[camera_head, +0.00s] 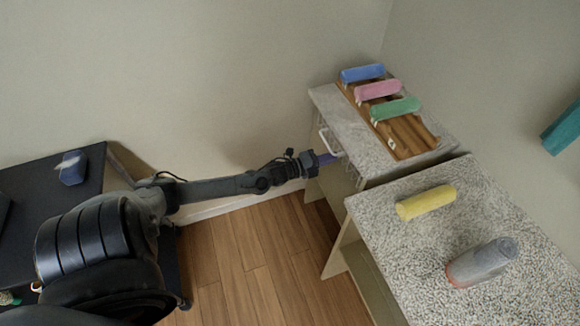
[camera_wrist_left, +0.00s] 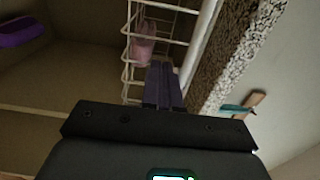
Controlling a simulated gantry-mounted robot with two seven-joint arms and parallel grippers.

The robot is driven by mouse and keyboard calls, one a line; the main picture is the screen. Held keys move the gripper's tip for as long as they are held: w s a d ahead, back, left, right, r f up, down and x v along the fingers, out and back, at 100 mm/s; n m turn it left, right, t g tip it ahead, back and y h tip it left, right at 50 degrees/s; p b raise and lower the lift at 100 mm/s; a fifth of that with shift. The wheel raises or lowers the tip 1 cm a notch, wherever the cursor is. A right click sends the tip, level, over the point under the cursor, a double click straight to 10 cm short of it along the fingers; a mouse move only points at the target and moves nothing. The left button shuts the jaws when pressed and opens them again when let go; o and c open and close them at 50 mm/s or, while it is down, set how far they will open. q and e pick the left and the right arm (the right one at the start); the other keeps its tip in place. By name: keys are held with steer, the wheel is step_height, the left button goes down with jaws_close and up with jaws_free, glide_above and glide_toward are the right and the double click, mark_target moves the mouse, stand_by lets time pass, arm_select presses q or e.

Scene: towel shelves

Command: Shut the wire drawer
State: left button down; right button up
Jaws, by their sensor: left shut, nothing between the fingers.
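The white wire drawer (camera_head: 330,142) sits under the speckled top of the back cabinet; only its front edge shows in the head view, behind my gripper. In the left wrist view the wire drawer (camera_wrist_left: 128,52) shows as a white grid with a pink item (camera_wrist_left: 143,42) inside. My left gripper (camera_head: 328,158) is shut and empty, its fingers at the drawer's front. In the wrist view the fingers (camera_wrist_left: 162,82) overlap the drawer's wires; I cannot tell whether they touch. My right gripper is not in view.
A wooden rack (camera_head: 408,138) with blue, pink and green rolled towels lies on the back cabinet. The nearer speckled counter (camera_head: 400,240) holds a yellow roll (camera_head: 426,202) and a grey bottle-like object (camera_head: 482,262). Wooden floor (camera_head: 260,250) is free left of the cabinets.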

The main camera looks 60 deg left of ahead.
arm_select(q)
steer(key=s+f+n+p, duration=0.1)
steer(key=s+f+p, duration=0.1)
steer(key=s, duration=1.2)
steer(key=s+d+r+n+g+y, duration=0.1)
steer(key=d+r+n+g, duration=0.15)
steer(key=d+n, duration=0.6)
steer(key=s+d+r+n+g+y, duration=0.1)
steer(key=d+n+g, duration=0.2)
steer(key=d, duration=1.1)
steer(key=s+d+r+n+g, duration=0.1)
steer(key=s+d+n+g, duration=0.1)
steer(key=s+n+g, duration=0.3)
steer(key=s+d+r+g, duration=0.15)
steer(key=s+g, duration=0.25)
steer(key=s, duration=0.4)
step_height(320, 180, up, 32)
steer(key=p, duration=3.3)
steer(key=shift+w+d, duration=0.2)
steer(key=shift+w, duration=0.05)
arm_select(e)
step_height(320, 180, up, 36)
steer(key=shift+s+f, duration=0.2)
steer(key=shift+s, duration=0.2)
